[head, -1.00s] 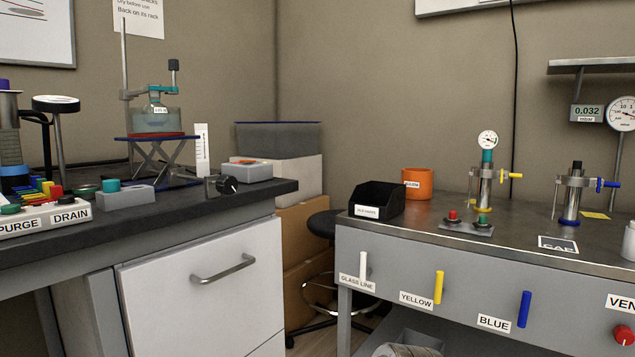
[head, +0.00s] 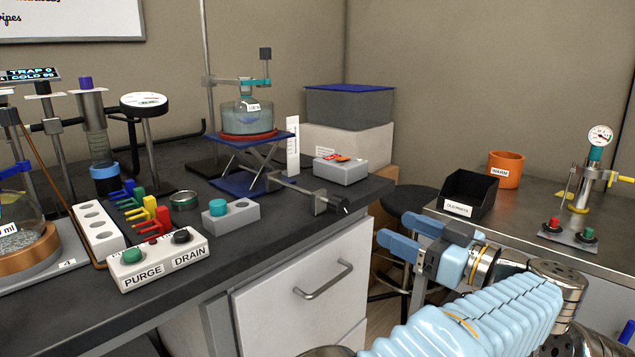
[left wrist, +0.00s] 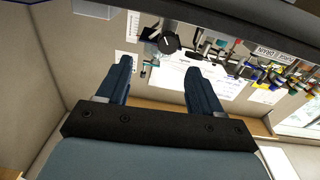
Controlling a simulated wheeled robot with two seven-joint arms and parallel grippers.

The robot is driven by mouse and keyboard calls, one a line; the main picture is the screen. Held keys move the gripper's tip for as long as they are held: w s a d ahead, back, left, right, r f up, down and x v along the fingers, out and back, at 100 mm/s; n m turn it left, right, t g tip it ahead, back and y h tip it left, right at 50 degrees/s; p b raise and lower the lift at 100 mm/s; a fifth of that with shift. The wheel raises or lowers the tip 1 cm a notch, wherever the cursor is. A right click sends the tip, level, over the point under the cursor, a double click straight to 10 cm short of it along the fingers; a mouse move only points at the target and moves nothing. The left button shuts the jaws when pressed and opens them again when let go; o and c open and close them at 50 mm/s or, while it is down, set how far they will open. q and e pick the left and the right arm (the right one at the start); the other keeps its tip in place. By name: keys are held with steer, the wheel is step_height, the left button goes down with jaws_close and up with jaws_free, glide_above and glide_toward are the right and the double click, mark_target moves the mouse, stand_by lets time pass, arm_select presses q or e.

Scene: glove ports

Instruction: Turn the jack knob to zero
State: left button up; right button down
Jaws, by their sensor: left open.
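The lab jack (head: 250,162) stands on the dark left bench, with blue plates and crossed legs. It bears a red ring and a glass flask (head: 246,117). A rod runs from the jack to a black knob (head: 338,205) at the bench's front right edge. The knob shows dark and round with a pale mark in the left wrist view (left wrist: 168,43). A white scale (head: 292,146) stands upright beside the jack. My left gripper (head: 394,229) is open and empty, right of the knob and apart from it. My right gripper is out of view.
A grey box (head: 340,172) sits behind the knob. A grey block with a teal cap (head: 231,217) and the PURGE/DRAIN box (head: 157,262) are to the left. A drawer handle (head: 323,280) juts out below. A black bin (head: 467,196) stands on the right bench.

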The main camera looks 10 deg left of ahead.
mark_target(344, 206)
arm_select(q)
steer(key=x, duration=0.8)
steer(key=s+x, duration=0.1)
steer(key=x, duration=0.3)
steer(key=shift+w+a+r+b, duration=0.15)
steer(key=shift+a+r+b, duration=0.25)
steer(key=shift+a, duration=0.3)
steer(key=c, duration=1)
steer(key=shift+c, duration=0.2)
steer(key=shift+n, duration=0.3)
